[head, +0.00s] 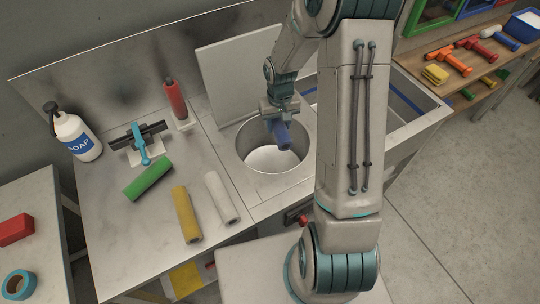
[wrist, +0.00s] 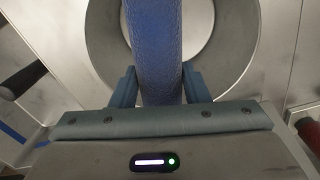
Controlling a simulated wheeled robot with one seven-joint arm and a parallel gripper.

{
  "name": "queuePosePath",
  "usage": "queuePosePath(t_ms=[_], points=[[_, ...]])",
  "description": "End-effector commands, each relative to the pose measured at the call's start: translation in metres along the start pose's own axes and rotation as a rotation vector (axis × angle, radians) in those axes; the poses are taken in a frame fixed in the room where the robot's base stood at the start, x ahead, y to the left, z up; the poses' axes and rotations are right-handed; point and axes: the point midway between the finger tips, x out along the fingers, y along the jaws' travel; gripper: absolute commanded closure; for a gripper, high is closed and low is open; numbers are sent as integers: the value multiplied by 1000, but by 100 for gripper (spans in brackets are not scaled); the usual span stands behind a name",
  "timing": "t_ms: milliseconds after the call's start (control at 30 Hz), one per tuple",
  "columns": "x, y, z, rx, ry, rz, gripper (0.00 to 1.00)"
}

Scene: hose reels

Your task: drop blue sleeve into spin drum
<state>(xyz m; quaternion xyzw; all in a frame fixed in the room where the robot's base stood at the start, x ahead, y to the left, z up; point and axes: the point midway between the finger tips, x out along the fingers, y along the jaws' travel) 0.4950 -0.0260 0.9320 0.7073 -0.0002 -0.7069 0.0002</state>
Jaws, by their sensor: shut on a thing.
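The blue sleeve (head: 282,135) is a small textured tube, held in my gripper (head: 276,116) over the opening of the spin drum (head: 245,155). In the wrist view the blue sleeve (wrist: 154,45) runs up between the two fingers of my gripper (wrist: 158,85), which are shut on it. The round metal drum (wrist: 232,50) shows behind and below the sleeve. In the head view the sleeve's lower end lies inside the outline of the drum's opening. Its exact height relative to the rim is hard to tell.
Green (head: 148,178), yellow (head: 186,214) and white (head: 221,197) sleeves lie on the counter left of the drum. A soap bottle (head: 75,136) stands at left. A raised lid panel (head: 232,75) is behind the drum.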

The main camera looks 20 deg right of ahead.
Motion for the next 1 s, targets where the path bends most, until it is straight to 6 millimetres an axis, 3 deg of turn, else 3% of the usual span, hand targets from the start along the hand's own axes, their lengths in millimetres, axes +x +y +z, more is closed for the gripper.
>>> queuePosePath(t_ms=[500,867,900,967,1000], points=[[55,0,0,0,-2,-1,82],[59,0,0,0,-1,0,82],[59,0,0,0,-1,0,50],[59,0,0,0,-1,0,34],[59,0,0,0,-1,0,33]])
